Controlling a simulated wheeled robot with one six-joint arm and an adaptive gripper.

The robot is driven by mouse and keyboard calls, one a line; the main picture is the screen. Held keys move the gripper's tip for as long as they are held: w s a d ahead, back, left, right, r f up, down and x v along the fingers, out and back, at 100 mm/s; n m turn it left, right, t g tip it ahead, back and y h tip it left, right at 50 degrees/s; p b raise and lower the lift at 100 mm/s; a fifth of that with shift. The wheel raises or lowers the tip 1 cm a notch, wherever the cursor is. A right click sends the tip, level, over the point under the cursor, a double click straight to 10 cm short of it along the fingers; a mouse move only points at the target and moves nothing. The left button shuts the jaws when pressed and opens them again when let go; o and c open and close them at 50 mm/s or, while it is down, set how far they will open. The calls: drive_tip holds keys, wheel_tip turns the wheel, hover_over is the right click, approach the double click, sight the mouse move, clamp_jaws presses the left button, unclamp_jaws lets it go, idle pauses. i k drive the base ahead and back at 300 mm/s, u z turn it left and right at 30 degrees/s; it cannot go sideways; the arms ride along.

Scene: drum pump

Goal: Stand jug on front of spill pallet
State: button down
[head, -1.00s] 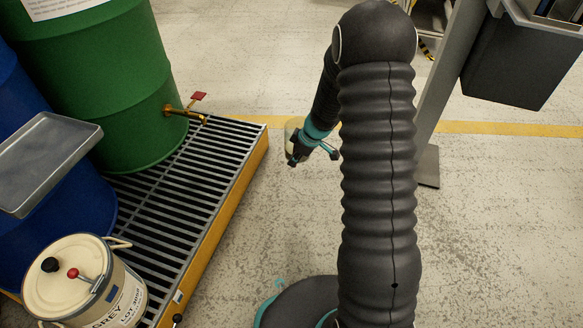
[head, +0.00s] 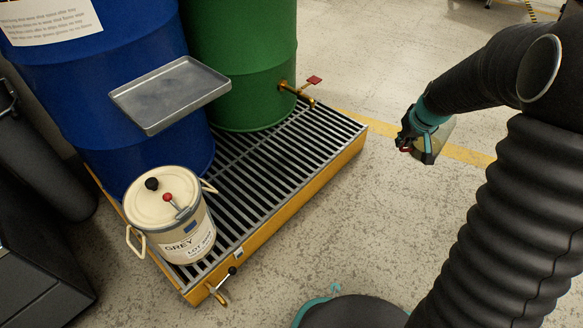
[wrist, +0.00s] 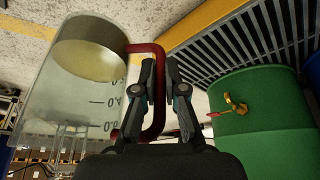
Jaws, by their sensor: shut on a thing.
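My gripper (head: 420,143) is shut on the red handle (wrist: 157,100) of the jug. The jug (wrist: 75,75) is clear, with measuring marks and a pale yellowish content. In the head view the jug (head: 440,140) is partly hidden behind my gripper, held in the air to the right of the pallet. The spill pallet (head: 345,148) has a dark slatted grate and a yellow rim. Its grate also shows at the upper right of the wrist view (wrist: 225,45). The bare grate in front of the green drum is clear.
A green drum (head: 240,60) with a brass tap (head: 298,93) and a blue drum (head: 120,70) stand on the pallet. A grey tray (head: 170,95) juts out from the blue drum. A cream pot (head: 165,215) labelled GREY stands on the pallet's near left part.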

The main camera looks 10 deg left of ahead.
sight(272, 186)
drive_tip(key=z, duration=0.55)
drive_tip(key=k, duration=1.2)
drive_tip(key=z, duration=0.05)
drive_tip(key=i, duration=0.5)
drive_tip(key=u, duration=1.1)
drive_tip(key=i, duration=0.55)
drive_tip(key=u, duration=0.3)
